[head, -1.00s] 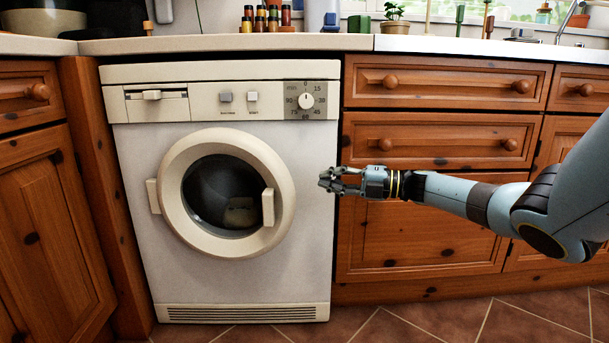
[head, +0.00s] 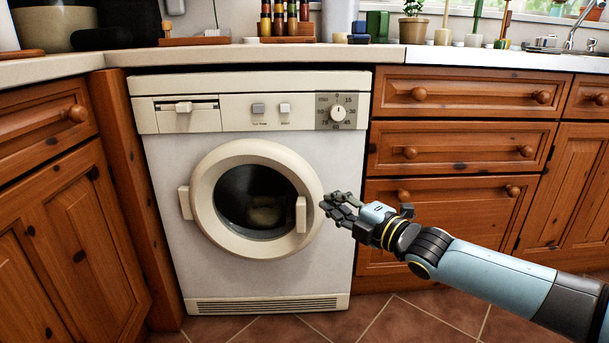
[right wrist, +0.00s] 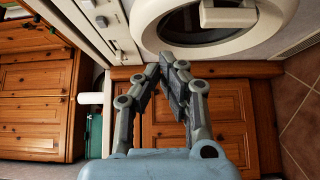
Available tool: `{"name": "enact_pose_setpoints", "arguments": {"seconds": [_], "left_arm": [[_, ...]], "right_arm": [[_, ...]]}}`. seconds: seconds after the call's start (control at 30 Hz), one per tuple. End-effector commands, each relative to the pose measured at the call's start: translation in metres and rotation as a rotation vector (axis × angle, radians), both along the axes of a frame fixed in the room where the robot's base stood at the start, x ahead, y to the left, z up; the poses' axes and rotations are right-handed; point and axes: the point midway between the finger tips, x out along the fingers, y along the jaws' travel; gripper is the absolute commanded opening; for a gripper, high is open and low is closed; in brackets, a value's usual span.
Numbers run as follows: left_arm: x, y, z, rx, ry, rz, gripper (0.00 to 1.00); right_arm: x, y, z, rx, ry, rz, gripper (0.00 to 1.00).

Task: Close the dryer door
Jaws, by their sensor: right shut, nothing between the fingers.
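The white dryer (head: 160,240) stands under the counter between pine cabinets. Its round door has a cream ring (head: 208,205) around dark glass (head: 255,200), with a handle (head: 301,215) on the right and a hinge (head: 185,202) on the left. The door looks flush with the dryer front in the head view. My right gripper (head: 330,205) is shut and empty, its fingertips just right of the door's rim. In the right wrist view, the gripper (right wrist: 168,65) points toward the dryer, and the door ring (right wrist: 148,28) and handle (right wrist: 228,17) show above it. My left gripper is out of view.
Pine drawers (head: 460,148) with round knobs lie right of the dryer, and a pine cabinet (head: 60,230) stands left. The counter (head: 430,58) carries jars and a potted plant (head: 412,25). The tiled floor (head: 400,320) in front is clear.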

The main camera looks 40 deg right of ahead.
Motion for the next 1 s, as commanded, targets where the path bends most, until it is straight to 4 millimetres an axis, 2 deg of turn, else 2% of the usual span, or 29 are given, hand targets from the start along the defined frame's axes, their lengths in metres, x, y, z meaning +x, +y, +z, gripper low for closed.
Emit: {"name": "enact_pose_setpoints", "arguments": {"seconds": [0.27,0.37,0.57,0.7,0.8,1.0], "left_arm": [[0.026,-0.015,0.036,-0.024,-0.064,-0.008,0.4],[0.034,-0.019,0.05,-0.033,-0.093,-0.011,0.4],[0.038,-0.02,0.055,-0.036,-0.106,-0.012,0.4],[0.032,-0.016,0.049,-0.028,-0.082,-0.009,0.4],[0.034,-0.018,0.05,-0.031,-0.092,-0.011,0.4],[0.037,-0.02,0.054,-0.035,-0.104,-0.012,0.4]], "right_arm": [[0.034,0.003,-0.01,-0.003,0.003,0.0,0.0],[0.048,0.004,-0.005,-0.003,0.001,-0.004,0.0],[0.07,0.007,0.0,-0.002,-0.003,-0.002,0.0],[0.096,0.01,0.005,0.002,-0.006,-0.003,0.0],[0.107,-0.002,-0.001,-0.003,-0.002,-0.002,0.0],[0.121,-0.014,-0.002,-0.002,0.0,-0.001,0.0]]}}
